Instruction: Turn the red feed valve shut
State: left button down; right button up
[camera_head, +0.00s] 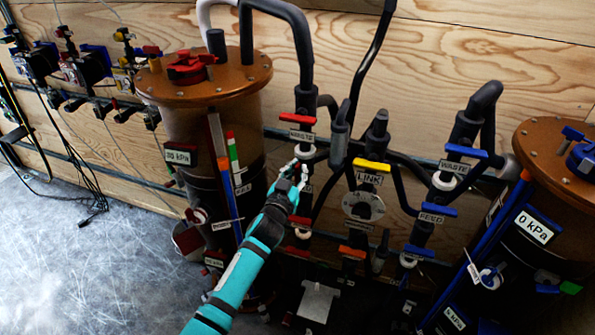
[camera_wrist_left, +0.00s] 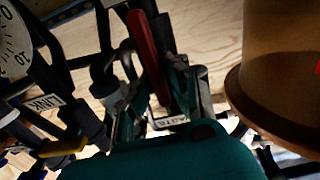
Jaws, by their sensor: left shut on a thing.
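My left gripper (camera_head: 296,172) reaches in from below, just under the red waste valve handle (camera_head: 297,118) of the left filter. It is shut at the feed valve, whose handle it mostly hides in the head view. In the left wrist view a long red handle (camera_wrist_left: 145,50), apparently the feed valve's, stands between the gripper's fingers (camera_wrist_left: 155,92). This handle runs steeply, at a clear angle to the yellow link handle (camera_wrist_left: 62,146). My right gripper is not in view.
The brown left filter housing (camera_head: 205,90) stands close to the left of my gripper. The yellow link valve (camera_head: 372,167) and black pipes are close on the right. Blue valves (camera_head: 437,209) and the right filter (camera_head: 560,150) are farther right. Open floor (camera_head: 80,250) lies left.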

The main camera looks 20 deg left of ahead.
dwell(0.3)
pick_arm(q)
jog(key=m, duration=0.3)
jog(key=d+m+b, duration=0.1)
jog(key=m, duration=0.2)
jog(key=f+m, duration=0.1)
jog(key=m, duration=0.2)
jog(key=shift+d+b, duration=0.3)
jog(key=shift+b, duration=0.05)
jog(key=m, duration=0.3)
jog(key=m+b, duration=0.1)
jog(key=m, duration=0.1)
jog(key=shift+d+f+m, duration=0.25)
jog(key=shift+f+m, duration=0.05)
jog(key=shift+f, duration=0.1)
jog(key=shift+f+m, duration=0.25)
jog(key=shift+m, duration=1.35)
jog(key=shift+f, duration=0.1)
